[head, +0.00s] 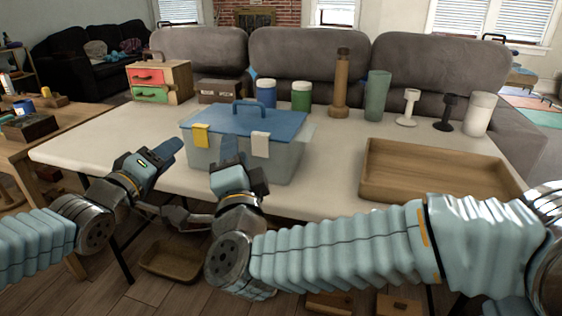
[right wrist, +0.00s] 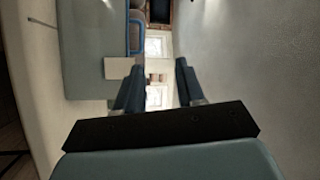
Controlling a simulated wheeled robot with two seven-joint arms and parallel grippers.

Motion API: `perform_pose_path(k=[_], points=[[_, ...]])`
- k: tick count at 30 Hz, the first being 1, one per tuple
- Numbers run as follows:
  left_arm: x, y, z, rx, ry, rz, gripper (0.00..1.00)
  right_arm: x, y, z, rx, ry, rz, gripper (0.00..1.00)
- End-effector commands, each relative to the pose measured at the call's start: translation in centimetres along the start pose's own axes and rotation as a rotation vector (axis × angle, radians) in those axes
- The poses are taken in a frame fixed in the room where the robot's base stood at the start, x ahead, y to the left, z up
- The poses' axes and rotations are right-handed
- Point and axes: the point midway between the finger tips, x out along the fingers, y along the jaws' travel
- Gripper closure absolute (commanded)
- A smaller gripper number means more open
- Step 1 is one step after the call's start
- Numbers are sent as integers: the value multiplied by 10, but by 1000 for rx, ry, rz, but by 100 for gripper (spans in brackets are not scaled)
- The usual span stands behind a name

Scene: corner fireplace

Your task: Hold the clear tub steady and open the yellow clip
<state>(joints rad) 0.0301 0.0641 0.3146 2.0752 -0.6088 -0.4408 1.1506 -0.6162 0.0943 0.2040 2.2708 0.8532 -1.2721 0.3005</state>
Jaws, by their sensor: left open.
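The clear tub (head: 293,158) stands on the white table under a blue lid (head: 265,121) with a raised handle. The yellow clip (head: 201,136) hangs at the left of its front edge and looks closed against the tub. A white clip (head: 260,145) sits further right on that edge and shows in the right wrist view (right wrist: 118,68). My left gripper (head: 168,152) is open and empty, left of the tub, apart from the yellow clip. My right gripper (head: 230,163) is before the tub's front, hiding part of it. In the right wrist view its fingers (right wrist: 157,88) are apart with nothing between them.
A wooden tray (head: 440,198) lies to the right on the table (head: 330,200). Two lidded jars (head: 301,97), a tall wooden cylinder (head: 341,85), a green cup (head: 377,96) and a small drawer box (head: 159,82) stand behind. The table's left front is mostly clear.

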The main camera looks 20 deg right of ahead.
Motion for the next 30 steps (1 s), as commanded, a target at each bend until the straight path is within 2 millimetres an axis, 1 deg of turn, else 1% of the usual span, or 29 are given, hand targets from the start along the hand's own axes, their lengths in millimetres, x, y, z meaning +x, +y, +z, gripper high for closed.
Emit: perform_pose_path(k=[1,3,6,9,13,17,24,30], points=[[0,0,0,0,0,0,57,9,16,-20,55,77,61,62],[0,0,0,0,0,0,57,16,38,-44,129,180,134,62],[0,0,0,0,0,0,57,21,61,-71,207,298,207,62],[0,0,0,0,0,0,57,21,76,-88,252,374,249,62],[0,0,0,0,1,0,57,26,84,-98,276,413,269,62],[0,0,0,0,0,0,57,41,90,-104,276,415,270,62],[0,0,0,0,0,0,57,88,106,-122,274,414,269,62],[0,0,0,0,0,0,57,122,118,-135,273,412,268,62]])
